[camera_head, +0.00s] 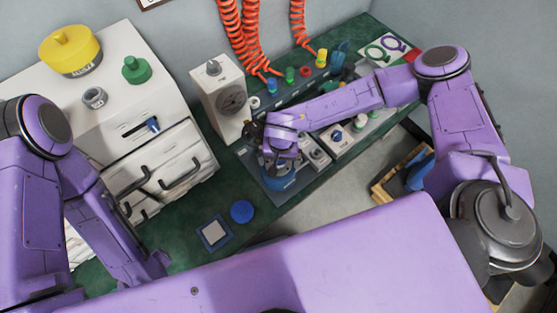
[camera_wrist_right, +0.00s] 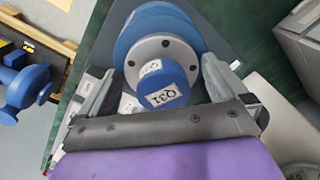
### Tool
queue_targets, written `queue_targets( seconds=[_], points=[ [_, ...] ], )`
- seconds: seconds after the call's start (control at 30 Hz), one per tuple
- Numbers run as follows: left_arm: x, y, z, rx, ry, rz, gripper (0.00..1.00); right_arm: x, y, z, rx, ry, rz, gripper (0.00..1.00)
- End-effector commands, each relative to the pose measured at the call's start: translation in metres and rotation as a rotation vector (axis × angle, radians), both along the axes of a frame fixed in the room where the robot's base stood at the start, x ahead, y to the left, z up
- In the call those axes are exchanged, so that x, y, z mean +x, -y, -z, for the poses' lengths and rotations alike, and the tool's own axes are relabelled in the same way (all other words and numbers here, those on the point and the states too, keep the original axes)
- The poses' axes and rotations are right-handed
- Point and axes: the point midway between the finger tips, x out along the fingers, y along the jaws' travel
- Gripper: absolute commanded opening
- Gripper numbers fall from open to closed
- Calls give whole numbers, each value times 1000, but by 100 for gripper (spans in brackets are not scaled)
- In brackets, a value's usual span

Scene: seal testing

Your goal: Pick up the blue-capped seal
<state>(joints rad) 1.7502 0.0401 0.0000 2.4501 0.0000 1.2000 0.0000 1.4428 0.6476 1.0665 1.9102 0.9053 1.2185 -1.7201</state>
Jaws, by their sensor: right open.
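The blue-capped seal shows in the right wrist view as a blue cap (camera_wrist_right: 163,88) labelled Q31, in front of a grey flange with bolt holes and a wide blue disc. In the head view its blue body (camera_head: 281,184) shows on a grey plate, partly covered by my right gripper. My right gripper (camera_head: 279,160) is over it. In the right wrist view my right gripper (camera_wrist_right: 158,78) is open, with one finger on each side of the cap; contact cannot be told. My left arm shows at the left of the head view, but its fingers do not show.
A white gauge box (camera_head: 222,98) stands close left of my right gripper. Grey-white blocks (camera_head: 338,138) stand to its right. A blue disc (camera_head: 242,212) and a square pad (camera_head: 213,233) lie on the green table (camera_head: 187,228). A white drawer cabinet (camera_head: 150,150) stands at left.

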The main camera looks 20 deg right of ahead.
Motion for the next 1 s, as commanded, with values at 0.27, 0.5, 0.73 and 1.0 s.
queue_targets(
  seconds=[0.27,0.5,0.73,1.0],
  points=[
    [0,0,0,0,0,0,65,0,0,1,0,0,-1,71],
    [0,0,0,0,0,0,65,1,-1,0,1,1,-1,37],
    [0,0,1,0,0,0,65,2,-1,-8,1,4,-1,37],
    [0,0,9,0,0,0,65,-24,4,-61,3,7,-5,37]
  ],
)
